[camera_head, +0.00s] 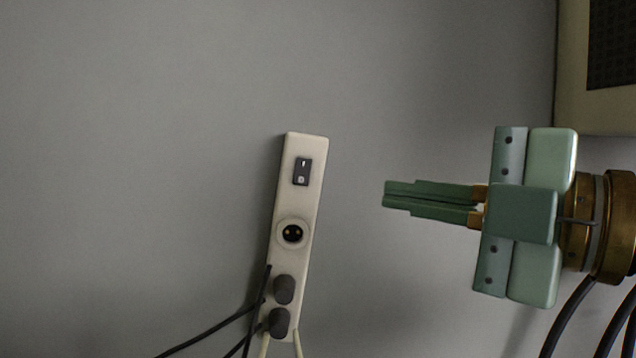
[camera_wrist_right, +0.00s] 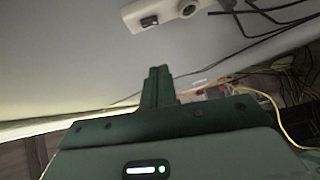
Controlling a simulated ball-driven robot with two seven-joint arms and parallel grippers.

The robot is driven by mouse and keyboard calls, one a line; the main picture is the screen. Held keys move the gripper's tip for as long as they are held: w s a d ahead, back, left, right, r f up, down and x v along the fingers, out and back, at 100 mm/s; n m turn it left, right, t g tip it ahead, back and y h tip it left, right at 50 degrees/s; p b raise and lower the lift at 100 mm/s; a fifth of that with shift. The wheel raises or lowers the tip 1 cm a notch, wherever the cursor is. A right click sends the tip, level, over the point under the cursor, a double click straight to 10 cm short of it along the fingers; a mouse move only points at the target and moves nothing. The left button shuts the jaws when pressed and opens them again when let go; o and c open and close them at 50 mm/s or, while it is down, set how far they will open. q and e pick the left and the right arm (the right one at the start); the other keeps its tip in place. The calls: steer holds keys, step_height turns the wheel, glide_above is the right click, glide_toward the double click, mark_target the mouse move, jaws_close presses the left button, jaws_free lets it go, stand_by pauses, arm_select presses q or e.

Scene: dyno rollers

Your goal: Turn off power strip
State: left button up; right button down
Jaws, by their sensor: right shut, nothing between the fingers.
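A white power strip (camera_head: 308,200) stands nearly upright against the grey surface, tilted slightly, in the middle of the head view. Its dark rocker switch (camera_head: 302,171) is near the top end, above an empty round socket (camera_head: 292,233). Two dark plugs (camera_head: 281,305) sit in the lower sockets. My green right gripper (camera_head: 386,194) is to the right of the strip, shut and empty, with its fingers pointing left and apart from the strip. In the right wrist view the strip (camera_wrist_right: 168,14) and its switch (camera_wrist_right: 149,21) show beyond the fingertips (camera_wrist_right: 159,70). My left gripper is not in view.
Black cables (camera_head: 215,328) run from the lower end of the strip to the left. A beige box with a dark grille (camera_head: 611,45) is at the upper right. Tangled cables (camera_wrist_right: 290,85) and a yellow cable show in the wrist view. The surface around the strip's upper end is clear.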

steer(key=shift+a, duration=0.1)
steer(key=p, duration=0.4)
glide_toward(302, 172)
steer(key=w+a, duration=0.1)
steer(key=a, duration=0.2)
steer(key=w+a, duration=0.1)
steer(key=a, duration=0.1)
steer(key=shift+w+a+f, duration=0.3)
steer(key=shift+a, duration=0.05)
steer(key=shift+w+d+f, duration=0.1)
steer(key=shift+w+f, duration=0.05)
steer(key=shift+w, duration=0.55)
